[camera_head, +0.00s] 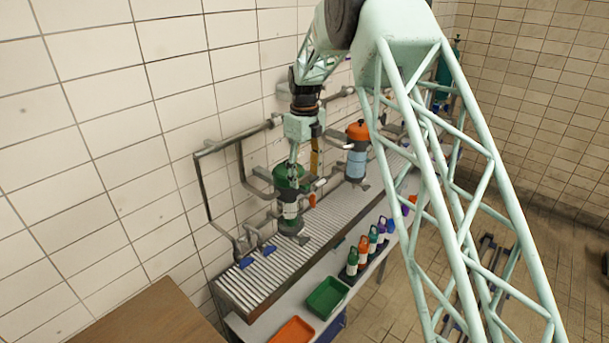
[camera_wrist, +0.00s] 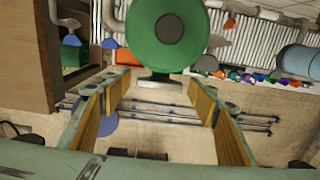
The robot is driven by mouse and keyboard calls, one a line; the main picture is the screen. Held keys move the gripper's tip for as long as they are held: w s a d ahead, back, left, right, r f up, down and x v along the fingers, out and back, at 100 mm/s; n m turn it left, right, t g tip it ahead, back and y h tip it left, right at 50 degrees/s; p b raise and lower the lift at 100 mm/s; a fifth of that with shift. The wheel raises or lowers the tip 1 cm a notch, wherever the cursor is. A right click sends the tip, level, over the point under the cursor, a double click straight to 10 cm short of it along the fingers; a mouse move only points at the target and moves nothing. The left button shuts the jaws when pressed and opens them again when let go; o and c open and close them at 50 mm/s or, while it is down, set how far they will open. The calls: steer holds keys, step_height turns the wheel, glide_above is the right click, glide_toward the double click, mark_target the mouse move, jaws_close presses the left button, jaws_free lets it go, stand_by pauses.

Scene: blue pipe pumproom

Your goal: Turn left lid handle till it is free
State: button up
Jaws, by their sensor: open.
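A canister with a green lid (camera_head: 288,176) stands on the slatted bench, left of a canister with an orange lid (camera_head: 357,130). In the wrist view the green lid (camera_wrist: 150,38) is seen from above, with a round grey-green centre. A pale lid handle (camera_wrist: 160,82) sticks out from its lower rim. My gripper (camera_head: 294,158) is above the green-lidded canister. In the wrist view my gripper (camera_wrist: 160,88) is open, its yellow-padded fingers on either side of the handle, with a gap on each side. I cannot tell whether the fingertips are level with the handle.
Grey pipes (camera_head: 205,152) run along the tiled wall behind the bench. Blue-handled valves (camera_head: 258,255) are at the bench's left end. A wooden surface (camera_head: 150,315) is at lower left.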

mark_target(305, 176)
steer(key=c, duration=0.9)
steer(key=shift+n, duration=0.7)
steer(key=o, duration=0.9)
steer(key=shift+r, duration=0.15)
step_height(305, 176, up, 12)
